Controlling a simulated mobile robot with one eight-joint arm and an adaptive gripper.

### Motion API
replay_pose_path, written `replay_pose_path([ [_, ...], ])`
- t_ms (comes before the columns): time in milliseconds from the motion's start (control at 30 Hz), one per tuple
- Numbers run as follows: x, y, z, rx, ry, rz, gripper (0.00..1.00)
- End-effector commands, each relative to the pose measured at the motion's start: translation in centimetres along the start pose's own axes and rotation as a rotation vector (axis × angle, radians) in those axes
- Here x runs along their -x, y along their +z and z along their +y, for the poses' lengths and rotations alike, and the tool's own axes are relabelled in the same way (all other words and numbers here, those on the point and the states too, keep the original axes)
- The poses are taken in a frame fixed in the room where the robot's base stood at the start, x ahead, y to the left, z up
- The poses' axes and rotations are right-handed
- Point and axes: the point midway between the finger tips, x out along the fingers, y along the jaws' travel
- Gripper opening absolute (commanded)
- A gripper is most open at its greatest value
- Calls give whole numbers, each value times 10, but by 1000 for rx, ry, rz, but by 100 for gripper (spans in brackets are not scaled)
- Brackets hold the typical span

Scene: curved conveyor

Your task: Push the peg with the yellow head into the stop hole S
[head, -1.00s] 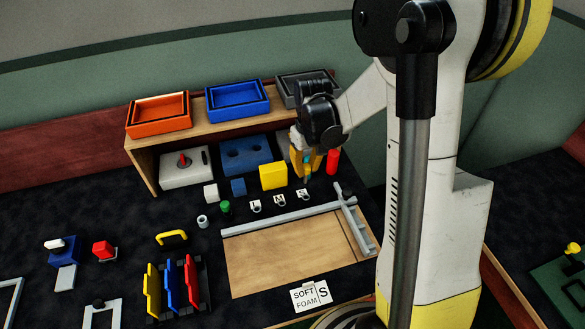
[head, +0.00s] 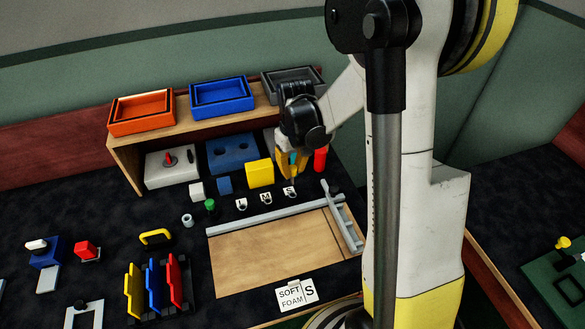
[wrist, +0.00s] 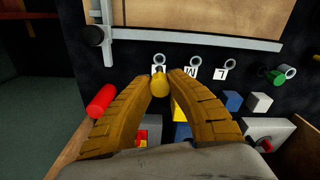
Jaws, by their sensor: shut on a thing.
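A peg with a yellow head (head: 563,243) stands on a green board (head: 560,280) at the right edge of the head view, far from my gripper. My gripper (head: 291,172) is low over the bench near the shelf; its yellow fingers also show in the wrist view (wrist: 160,80). They are shut on a yellow cylinder (wrist: 159,84), seen end-on between the fingertips. A teal patch shows between the fingers in the head view. A tag with S (head: 290,191) lies just in front of the gripper.
A red cylinder (head: 320,159) stands close beside my gripper. A yellow block (head: 259,173) is to its left. A wooden shelf (head: 125,150) carries trays behind. A framed wooden panel (head: 260,255) and a SOFT FOAM S card (head: 296,293) lie in front.

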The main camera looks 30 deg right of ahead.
Motion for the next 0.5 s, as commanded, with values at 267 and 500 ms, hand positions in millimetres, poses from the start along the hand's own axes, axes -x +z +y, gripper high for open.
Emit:
replay_pose_path([
  [267, -32, 2, 0, 0, 0, 0, 0],
  [500, -41, 2, 0, 0, 0, 0, 0],
])
